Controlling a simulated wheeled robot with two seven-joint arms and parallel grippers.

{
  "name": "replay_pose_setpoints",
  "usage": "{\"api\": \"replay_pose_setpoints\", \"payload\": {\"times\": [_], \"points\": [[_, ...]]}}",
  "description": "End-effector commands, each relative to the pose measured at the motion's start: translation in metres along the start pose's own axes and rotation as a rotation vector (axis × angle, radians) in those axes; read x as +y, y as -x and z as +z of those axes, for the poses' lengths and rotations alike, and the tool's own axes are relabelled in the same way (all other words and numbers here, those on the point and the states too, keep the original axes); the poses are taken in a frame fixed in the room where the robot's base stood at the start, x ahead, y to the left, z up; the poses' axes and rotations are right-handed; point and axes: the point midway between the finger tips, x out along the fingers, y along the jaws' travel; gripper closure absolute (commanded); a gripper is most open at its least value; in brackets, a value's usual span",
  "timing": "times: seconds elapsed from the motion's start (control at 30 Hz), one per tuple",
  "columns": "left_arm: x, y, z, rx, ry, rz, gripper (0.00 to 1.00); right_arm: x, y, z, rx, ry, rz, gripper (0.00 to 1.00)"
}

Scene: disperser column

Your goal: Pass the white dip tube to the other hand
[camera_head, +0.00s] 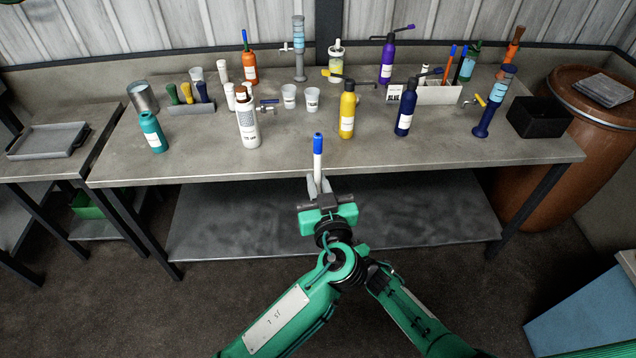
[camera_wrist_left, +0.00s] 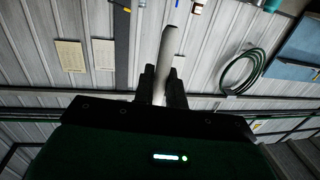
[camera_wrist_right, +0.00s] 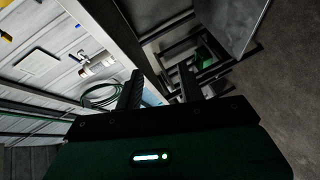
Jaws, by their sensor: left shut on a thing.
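A slim white tube with a blue upper end (camera_head: 318,157), which I take for the white dip tube, stands about upright in my left gripper (camera_head: 318,183), in front of the bench's front edge. My left gripper is shut on its lower part. In the left wrist view the tube (camera_wrist_left: 164,60) shows as a pale rod between the two fingers (camera_wrist_left: 162,85); no blue shows there. My right gripper (camera_wrist_right: 160,75) is open and empty in the right wrist view, with the tube not in that view. In the head view its fingers cannot be made out clearly.
The grey bench (camera_head: 210,163) carries a white bottle (camera_head: 247,125), a yellow bottle (camera_head: 347,112), a dark blue bottle (camera_head: 405,112), a teal bottle (camera_head: 153,133) and two small cups. A black bin (camera_head: 536,118) stands at its right end, beside an orange-brown drum (camera_head: 590,130). The bench front is mostly clear.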

Motion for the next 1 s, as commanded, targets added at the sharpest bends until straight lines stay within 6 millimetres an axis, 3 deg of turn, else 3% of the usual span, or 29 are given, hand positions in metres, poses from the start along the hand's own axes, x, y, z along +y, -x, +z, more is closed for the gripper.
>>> {"api": "replay_pose_setpoints", "payload": {"times": [0.03, 0.1, 0.47, 0.7, 1.0], "points": [[0.0, 0.0, 0.0, 0.0, 0.0, 0.0, 1.0, -0.026, 0.013, 0.007, -0.045, -0.071, -0.04, 0.61], [0.0, 0.0, 0.0, 0.0, 0.0, 0.0, 1.0, -0.059, 0.032, 0.016, -0.109, -0.17, -0.091, 0.61], [0.0, 0.0, 0.0, 0.0, 0.0, 0.0, 1.0, -0.216, 0.148, 0.038, -0.455, -0.636, -0.313, 0.61], [0.0, 0.0, 0.0, 0.0, 0.0, 0.0, 1.0, -0.306, 0.244, 0.029, -0.703, -0.906, -0.433, 0.61], [0.0, 0.0, 0.0, 0.0, 0.0, 0.0, 1.0, -0.396, 0.371, -0.004, -1.029, -1.194, -0.549, 0.61]]}}
